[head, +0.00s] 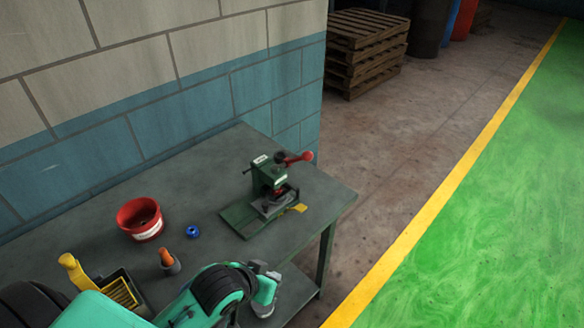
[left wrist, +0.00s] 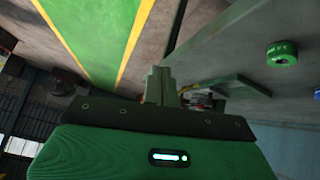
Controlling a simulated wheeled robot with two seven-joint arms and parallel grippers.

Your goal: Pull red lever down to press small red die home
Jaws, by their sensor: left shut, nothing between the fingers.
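The green press (head: 268,178) stands on a flat green base plate (head: 240,217) near the right end of the bench. Its red lever (head: 299,157), with a round red knob, sticks out to the right at the top, roughly level. A small red piece (head: 280,193), perhaps the die, shows under the press head; its seating is too small to tell. My left gripper (head: 266,272) is in front of the press, apart from the lever. In the left wrist view its fingers (left wrist: 160,84) are together and empty, partly hiding the press behind them. My right gripper is out of view.
A yellow piece (head: 298,208) lies beside the press. A wall stands behind.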

